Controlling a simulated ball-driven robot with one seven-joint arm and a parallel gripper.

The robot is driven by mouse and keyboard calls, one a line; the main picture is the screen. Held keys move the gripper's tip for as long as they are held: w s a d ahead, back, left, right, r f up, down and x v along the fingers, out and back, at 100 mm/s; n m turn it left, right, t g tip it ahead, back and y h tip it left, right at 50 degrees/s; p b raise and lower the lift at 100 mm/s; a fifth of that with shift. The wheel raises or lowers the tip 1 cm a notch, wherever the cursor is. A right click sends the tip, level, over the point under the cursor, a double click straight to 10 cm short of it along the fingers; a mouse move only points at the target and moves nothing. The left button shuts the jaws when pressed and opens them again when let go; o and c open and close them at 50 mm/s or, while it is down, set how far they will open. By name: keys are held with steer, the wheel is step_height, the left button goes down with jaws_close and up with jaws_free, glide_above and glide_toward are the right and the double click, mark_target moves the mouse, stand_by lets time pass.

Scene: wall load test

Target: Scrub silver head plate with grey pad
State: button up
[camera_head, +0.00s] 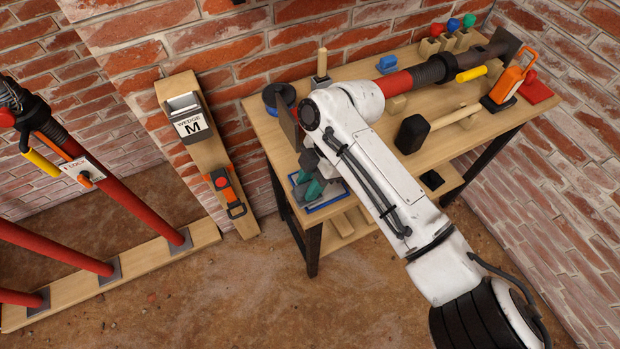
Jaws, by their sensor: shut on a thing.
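A red prop (396,82) with a dark threaded collar lies along the workbench. One flat end plate (287,127) shows at its left end, dull brown-grey and upright. A second, dark plate (504,47) stands at its right end. Which one is the silver head plate I cannot tell for sure. My gripper (309,184) points down at the bench's front left corner, at a blue-rimmed tray (325,206) and below the left plate. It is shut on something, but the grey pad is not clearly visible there. My white arm hides the middle of the prop.
A black-headed mallet (411,134), an orange-handled tool (508,83) and a dark blue round item (279,97) are on the bench (372,165). Brick walls stand behind and right. Red props (130,208) and a leaning board (203,145) are left. Floor in front is clear.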

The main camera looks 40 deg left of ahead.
mark_target(334, 188)
steer(key=shift+f+b, duration=0.8)
steer(key=shift+f, duration=0.2)
stand_by(0.6)
steer(key=shift+w, duration=0.1)
steer(key=shift+w+d+b, duration=0.3)
steer(key=shift+w+b, duration=0.2)
steer(key=shift+w, duration=0.25)
steer(key=shift+w+d+b, duration=0.3)
steer(key=shift+w+b, duration=0.2)
steer(key=shift+w, duration=0.2)
steer(key=shift+w+d+r, duration=0.2)
steer(key=shift+w, duration=0.3)
steer(key=shift+w+d+f+b, duration=0.1)
steer(key=shift+w+d+b, duration=0.15)
steer(key=shift+w+b, duration=0.25)
steer(key=shift+w+d+b, duration=0.2)
steer(key=shift+w+b, duration=0.15)
steer(key=shift+w, duration=0.1)
steer(key=shift+w+d+b, duration=0.2)
steer(key=shift+w+b, duration=0.3)
steer(key=shift+w+d+b, duration=0.15)
steer(key=shift+w+b, duration=0.3)
steer(key=shift+w, duration=0.05)
steer(key=shift+s, duration=0.1)
